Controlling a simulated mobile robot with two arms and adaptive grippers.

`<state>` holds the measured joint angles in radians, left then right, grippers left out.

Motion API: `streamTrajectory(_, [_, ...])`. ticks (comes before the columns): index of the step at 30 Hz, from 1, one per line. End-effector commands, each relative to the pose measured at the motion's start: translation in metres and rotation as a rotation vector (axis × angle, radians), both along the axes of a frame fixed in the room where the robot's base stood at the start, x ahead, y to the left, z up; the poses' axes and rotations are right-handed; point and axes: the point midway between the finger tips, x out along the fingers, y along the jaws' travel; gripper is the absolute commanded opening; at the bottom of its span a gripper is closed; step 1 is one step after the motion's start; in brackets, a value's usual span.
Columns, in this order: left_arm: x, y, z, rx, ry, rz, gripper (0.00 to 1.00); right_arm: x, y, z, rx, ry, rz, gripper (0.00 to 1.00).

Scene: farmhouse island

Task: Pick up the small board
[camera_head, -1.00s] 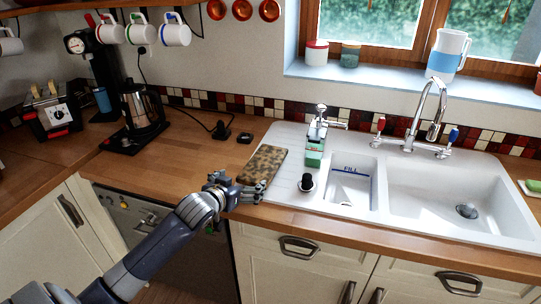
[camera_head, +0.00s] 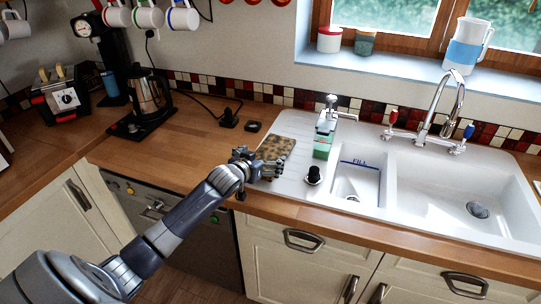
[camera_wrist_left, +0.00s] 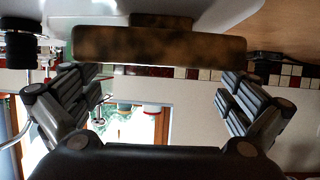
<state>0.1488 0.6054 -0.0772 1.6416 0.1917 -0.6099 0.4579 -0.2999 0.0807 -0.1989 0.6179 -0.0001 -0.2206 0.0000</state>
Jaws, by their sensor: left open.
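The small board (camera_head: 276,146) is brown with dark mottling. In the head view it lies at the left edge of the white sink's drainer, beside the wooden counter. My left gripper (camera_head: 268,172) is at the board's near end and hides part of it. In the left wrist view the board (camera_wrist_left: 160,47) shows edge-on as a wide brown bar ahead of the fingers. The left gripper (camera_wrist_left: 158,88) is open, its fingers spread to either side with nothing between them. Whether a finger touches the board cannot be told. My right gripper is not in view.
A green soap holder (camera_head: 323,146) and a black-topped stopper (camera_head: 314,175) stand just right of the board. A dark ring-shaped item (camera_head: 253,127) and a black plug (camera_head: 229,119) lie behind it. The kettle (camera_head: 147,98) stands left. Wooden counter (camera_head: 190,140) between is clear.

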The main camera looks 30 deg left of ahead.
Motion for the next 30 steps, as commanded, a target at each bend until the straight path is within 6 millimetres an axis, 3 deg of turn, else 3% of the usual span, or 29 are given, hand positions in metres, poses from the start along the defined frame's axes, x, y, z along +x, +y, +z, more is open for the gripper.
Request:
streamTrajectory(3, [0.015,0.0,-0.001,-0.002,0.001,0.001,1.0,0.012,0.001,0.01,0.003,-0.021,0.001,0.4])
streamTrajectory(9, [0.033,0.002,-0.01,-0.001,0.001,0.0,1.0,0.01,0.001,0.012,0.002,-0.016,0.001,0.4])
streamTrajectory(20, [0.038,0.003,-0.013,0.0,0.001,0.0,1.0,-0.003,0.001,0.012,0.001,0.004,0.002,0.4])
streamTrajectory(27, [0.038,0.003,-0.013,0.0,0.001,0.0,0.52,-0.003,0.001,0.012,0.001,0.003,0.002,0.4])
streamTrajectory(30, [0.039,0.003,-0.011,0.0,-0.003,-0.001,0.52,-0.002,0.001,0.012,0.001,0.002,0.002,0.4])
